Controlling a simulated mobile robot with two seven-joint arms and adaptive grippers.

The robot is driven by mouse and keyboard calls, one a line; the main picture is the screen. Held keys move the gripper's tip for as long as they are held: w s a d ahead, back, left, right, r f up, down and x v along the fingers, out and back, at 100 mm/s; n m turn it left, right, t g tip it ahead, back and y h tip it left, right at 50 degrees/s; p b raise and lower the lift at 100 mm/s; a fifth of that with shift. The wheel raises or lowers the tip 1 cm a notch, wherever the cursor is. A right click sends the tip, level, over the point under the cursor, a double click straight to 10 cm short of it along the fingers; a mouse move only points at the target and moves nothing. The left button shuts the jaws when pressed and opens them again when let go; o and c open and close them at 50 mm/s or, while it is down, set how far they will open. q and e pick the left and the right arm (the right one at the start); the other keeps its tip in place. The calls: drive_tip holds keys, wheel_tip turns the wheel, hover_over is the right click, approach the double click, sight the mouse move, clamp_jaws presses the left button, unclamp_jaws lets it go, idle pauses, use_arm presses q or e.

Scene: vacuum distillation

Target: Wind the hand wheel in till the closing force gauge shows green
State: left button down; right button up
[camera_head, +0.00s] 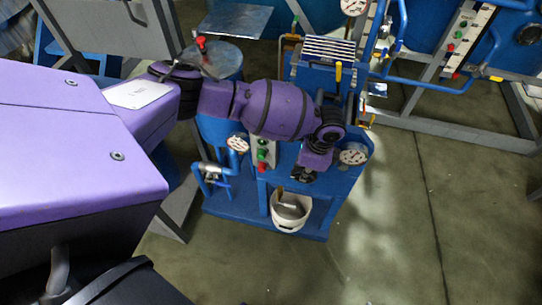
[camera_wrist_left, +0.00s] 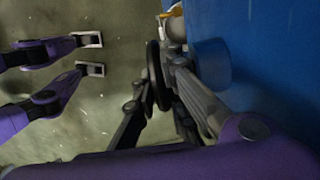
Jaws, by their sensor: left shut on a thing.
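In the head view the wheel is mostly hidden by the gripper. A white round gauge (camera_head: 353,157) sits just right of my wrist; its needle and colours are too small to read. My right gripper is in neither view.
A second gauge (camera_head: 238,143) and blue pipework stand at the left. A control box (camera_head: 263,152) with green and red buttons is beside my forearm. A white bucket (camera_head: 291,211) stands below the gripper. Open floor (camera_head: 430,220) lies to the right.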

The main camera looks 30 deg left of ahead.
use_arm(q)
drive_tip(key=shift+d+r, duration=0.1)
drive_tip(key=c, duration=1.8)
unclamp_jaws()
wheel_tip(320, 180, up, 12)
drive_tip(key=d, duration=0.1)
drive_tip(key=shift+w+d, duration=0.25)
drive_tip(key=shift+d, duration=0.05)
